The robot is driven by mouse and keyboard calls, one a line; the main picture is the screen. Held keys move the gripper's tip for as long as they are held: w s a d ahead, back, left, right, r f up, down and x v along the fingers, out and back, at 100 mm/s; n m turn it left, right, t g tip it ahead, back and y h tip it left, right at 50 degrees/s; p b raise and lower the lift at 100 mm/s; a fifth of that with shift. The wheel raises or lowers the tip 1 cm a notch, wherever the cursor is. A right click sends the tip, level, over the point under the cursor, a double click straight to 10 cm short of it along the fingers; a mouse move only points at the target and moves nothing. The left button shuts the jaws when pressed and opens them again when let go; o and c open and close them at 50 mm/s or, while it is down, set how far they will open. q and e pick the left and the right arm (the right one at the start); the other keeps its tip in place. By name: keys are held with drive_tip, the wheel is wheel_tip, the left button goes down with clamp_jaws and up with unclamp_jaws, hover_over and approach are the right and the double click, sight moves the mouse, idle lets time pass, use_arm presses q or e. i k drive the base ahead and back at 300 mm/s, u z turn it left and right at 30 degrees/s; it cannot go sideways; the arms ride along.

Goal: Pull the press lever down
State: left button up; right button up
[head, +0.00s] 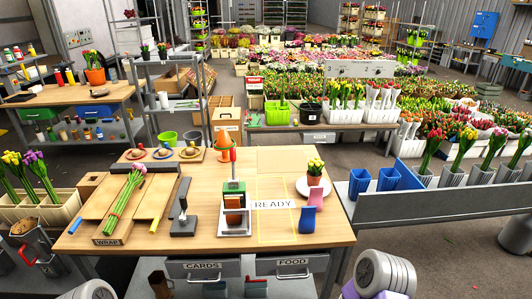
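The press (235,207) stands upright near the middle of the wooden worktable. Neither of my grippers shows in the head view. Only rounded grey parts of my own arms show at the bottom left and bottom right edges, well apart from the press.
A dark tool (183,211) stands left of the press, beside the tulip bunch (127,196) on the WRAP board. An orange pot (223,141) is behind.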

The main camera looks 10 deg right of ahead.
sight(233, 157)
drive_tip(key=z, duration=0.8)
drive_tip(key=i, duration=0.75)
drive_tip(key=u, duration=0.9)
